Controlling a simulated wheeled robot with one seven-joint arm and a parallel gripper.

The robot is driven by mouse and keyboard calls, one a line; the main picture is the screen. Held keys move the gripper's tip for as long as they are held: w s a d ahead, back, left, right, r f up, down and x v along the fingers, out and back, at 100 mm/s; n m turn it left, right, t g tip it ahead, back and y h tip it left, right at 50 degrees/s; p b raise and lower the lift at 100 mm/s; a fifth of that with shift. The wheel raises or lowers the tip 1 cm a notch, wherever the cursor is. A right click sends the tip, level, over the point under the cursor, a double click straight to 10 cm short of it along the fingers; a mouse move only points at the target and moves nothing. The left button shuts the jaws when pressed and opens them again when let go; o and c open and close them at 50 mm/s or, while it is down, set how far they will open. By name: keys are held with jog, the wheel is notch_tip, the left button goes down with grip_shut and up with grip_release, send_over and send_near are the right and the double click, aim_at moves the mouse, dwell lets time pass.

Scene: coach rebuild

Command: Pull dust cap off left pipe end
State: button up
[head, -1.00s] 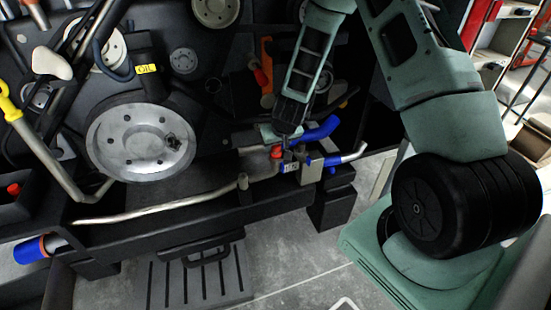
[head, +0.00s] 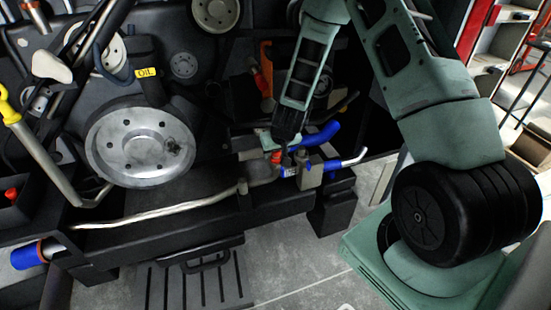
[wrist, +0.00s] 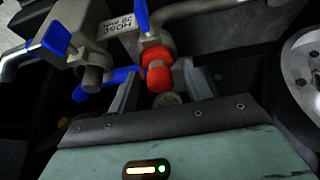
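A red cap (wrist: 158,76) sits on the end of a metal pipe fitting in the wrist view. It also shows as a small red spot in the head view (head: 276,156). My gripper (wrist: 162,92) is open, with one finger on each side just below the cap. Gaps show between the cap and both fingers, so it does not appear to be held. A round pale end (wrist: 168,99) shows beneath the cap between the fingers. In the head view my gripper (head: 281,150) is at the fitting, its fingertips mostly hidden.
A valve with blue levers (wrist: 57,35) and a tag reading "HOSE" (wrist: 115,27) stand close beside the cap. A large silver pulley (head: 140,145) is left of my arm. A blue-ended pipe (head: 28,255) sits at lower left. Grey floor lies in front.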

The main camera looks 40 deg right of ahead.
grip_shut()
jog(key=shift+s+r, duration=0.1)
jog(key=shift+r+p, duration=1.8)
jog(key=shift+r, duration=0.2)
